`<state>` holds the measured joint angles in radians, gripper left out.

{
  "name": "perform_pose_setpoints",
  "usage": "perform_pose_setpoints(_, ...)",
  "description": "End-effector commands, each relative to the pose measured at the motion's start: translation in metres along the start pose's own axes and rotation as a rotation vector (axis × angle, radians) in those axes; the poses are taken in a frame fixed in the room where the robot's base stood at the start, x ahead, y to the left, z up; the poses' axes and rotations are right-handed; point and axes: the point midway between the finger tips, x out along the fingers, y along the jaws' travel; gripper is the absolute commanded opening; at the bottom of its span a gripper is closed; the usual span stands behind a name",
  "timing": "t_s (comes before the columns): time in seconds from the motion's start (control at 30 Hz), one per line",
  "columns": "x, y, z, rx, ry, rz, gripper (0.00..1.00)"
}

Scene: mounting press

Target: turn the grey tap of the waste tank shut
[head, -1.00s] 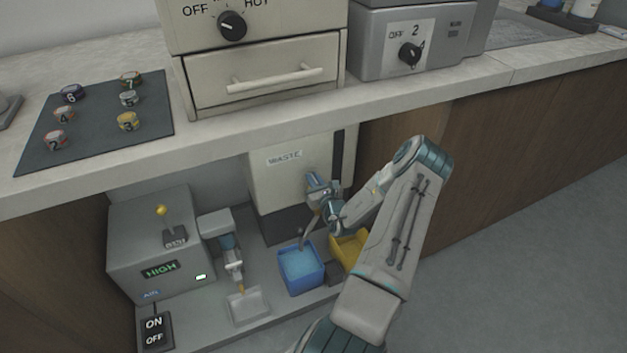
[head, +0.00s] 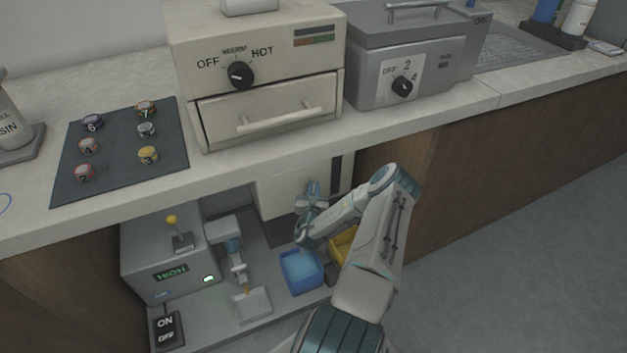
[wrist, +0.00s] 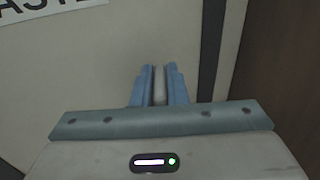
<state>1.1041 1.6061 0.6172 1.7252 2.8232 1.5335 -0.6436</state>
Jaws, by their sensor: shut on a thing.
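The cream waste tank (head: 278,192) stands under the counter, its upper part hidden by the counter edge in the head view. In the wrist view its front (wrist: 100,60) fills the left, with part of the waste label at top left. My gripper (head: 313,187) is in front of the tank. In the wrist view my gripper (wrist: 160,72) is shut on the grey tap (wrist: 160,88), a slim grey bar held upright between the two blue fingers. The tap's lower part and outlet are hidden by my gripper and arm.
A blue bin (head: 302,284) with blue contents stands below my gripper, beside a yellow bin (head: 343,246) partly behind my arm. A grey machine (head: 163,268) with a yellow-knobbed lever stands at left. The counter edge (head: 230,170) runs above.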

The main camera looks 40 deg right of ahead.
Motion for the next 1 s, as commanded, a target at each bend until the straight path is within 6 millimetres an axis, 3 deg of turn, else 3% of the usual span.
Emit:
perform_pose_setpoints(0.7, -0.001, 0.000, -0.007, 0.002, 0.004, -0.571, 0.00)
perform_pose_setpoints(1.0, 0.000, -0.001, -0.007, 0.002, 0.001, -0.732, 0.00)
